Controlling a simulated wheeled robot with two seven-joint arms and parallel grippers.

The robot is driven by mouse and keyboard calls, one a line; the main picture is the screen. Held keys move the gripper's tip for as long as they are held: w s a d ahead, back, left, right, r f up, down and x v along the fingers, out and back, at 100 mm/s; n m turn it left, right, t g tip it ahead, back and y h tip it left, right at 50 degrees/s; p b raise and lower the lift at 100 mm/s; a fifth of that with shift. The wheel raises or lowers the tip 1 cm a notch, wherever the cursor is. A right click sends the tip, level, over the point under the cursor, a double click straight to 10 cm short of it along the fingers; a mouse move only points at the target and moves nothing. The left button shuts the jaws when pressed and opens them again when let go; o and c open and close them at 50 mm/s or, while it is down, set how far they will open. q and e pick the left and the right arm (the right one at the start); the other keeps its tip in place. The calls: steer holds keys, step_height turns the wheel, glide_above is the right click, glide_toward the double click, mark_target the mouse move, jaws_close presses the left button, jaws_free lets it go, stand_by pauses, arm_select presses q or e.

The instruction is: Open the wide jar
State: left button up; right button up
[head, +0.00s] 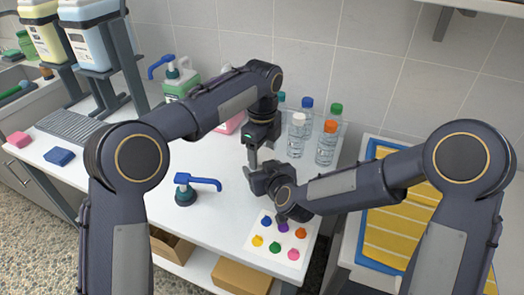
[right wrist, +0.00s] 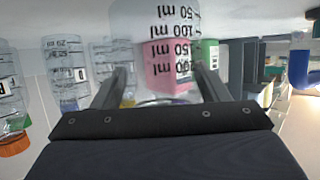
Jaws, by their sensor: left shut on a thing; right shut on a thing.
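The wide jar (right wrist: 168,22) is clear, with black ml marks, and shows upside down between my right fingers in the right wrist view. My right gripper (head: 262,180) is shut on its body above the white table. My left gripper (head: 262,152) reaches down from above at the same spot, shut on what seems to be the jar's lid. In the head view the two grippers mostly hide the jar and lid, so I cannot tell whether the lid is seated or loose.
Several clear bottles with coloured caps (head: 327,145) stand just behind the grippers. A blue tray with yellow cloth (head: 390,230) is at the right.

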arm_select(q)
steer(key=shift+d, duration=0.1)
steer(key=o, duration=1.1)
steer(key=shift+r, duration=0.1)
step_height(320, 180, up, 4)
steer(key=shift+r, duration=0.15)
steer(key=shift+c, duration=0.5)
step_height(320, 180, up, 3)
steer(key=shift+r+m, duration=0.15)
steer(key=shift+m, duration=0.95)
steer(key=shift+f, duration=3.9)
steer(key=shift+c, duration=0.4)
